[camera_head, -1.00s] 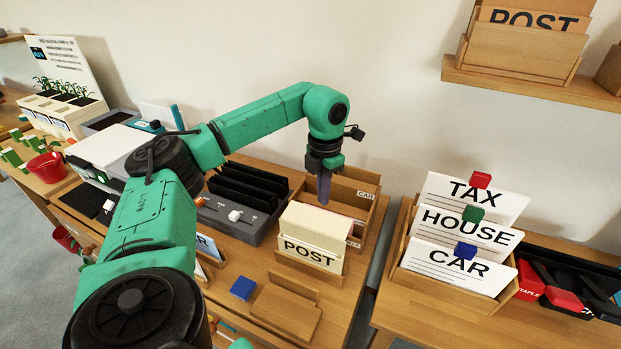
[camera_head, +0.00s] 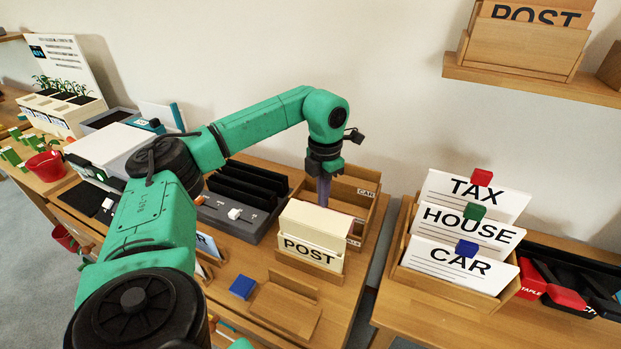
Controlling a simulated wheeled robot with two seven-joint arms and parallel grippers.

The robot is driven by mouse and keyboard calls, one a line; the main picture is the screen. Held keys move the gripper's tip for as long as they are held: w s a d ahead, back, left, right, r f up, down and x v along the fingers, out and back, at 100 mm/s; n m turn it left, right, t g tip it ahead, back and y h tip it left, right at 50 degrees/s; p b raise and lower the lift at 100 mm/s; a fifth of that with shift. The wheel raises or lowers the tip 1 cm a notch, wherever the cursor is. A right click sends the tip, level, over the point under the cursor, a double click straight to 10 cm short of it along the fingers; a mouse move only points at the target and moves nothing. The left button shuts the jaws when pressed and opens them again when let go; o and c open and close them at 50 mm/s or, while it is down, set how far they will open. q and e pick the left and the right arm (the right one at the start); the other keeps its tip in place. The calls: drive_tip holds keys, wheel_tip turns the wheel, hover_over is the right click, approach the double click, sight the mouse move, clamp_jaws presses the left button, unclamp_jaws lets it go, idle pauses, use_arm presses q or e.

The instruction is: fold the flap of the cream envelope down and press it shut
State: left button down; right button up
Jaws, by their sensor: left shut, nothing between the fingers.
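The cream envelope (camera_head: 312,244), marked POST, stands upright in a wooden holder (camera_head: 309,266) on the middle table. Its cream upper panel (camera_head: 320,222), which looks like the flap, shows above the lettered front; I cannot tell its exact fold angle. My left gripper (camera_head: 324,203) points down just behind the envelope's top edge. Its fingers are shut with nothing between them. The fingertips are partly hidden by the envelope, so I cannot tell whether they touch it. My right gripper is not in view.
A wooden sorter box (camera_head: 368,205) stands close behind the gripper. A black-slotted grey organizer (camera_head: 240,205) is to the left. A blue block (camera_head: 242,287) and a small wooden stand (camera_head: 285,308) lie in front. A card rack (camera_head: 450,281) stands on the right table, across a gap.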

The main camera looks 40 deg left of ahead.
sight(315, 222)
use_arm(q)
drive_tip(key=shift+s+d, duration=0.25)
drive_tip(key=shift+s, duration=0.5)
drive_tip(key=shift+s+d, duration=0.25)
drive_tip(key=shift+s, duration=0.5)
drive_tip(key=shift+s+d+f+b, duration=0.15)
drive_tip(key=shift+s+d+b, duration=0.15)
drive_tip(key=shift+s, duration=0.15)
drive_tip(key=shift+s+d+f+b, duration=0.15)
drive_tip(key=shift+s+b, duration=0.1)
drive_tip(key=shift+s, duration=0.2)
drive_tip(key=s+d+r+p, duration=0.1)
drive_tip(key=s+r+p, duration=0.2)
drive_tip(key=s+r, duration=0.2)
wheel_tip(315, 222, up, 2)
drive_tip(key=shift+d, duration=0.3)
drive_tip(key=shift+s, duration=0.15)
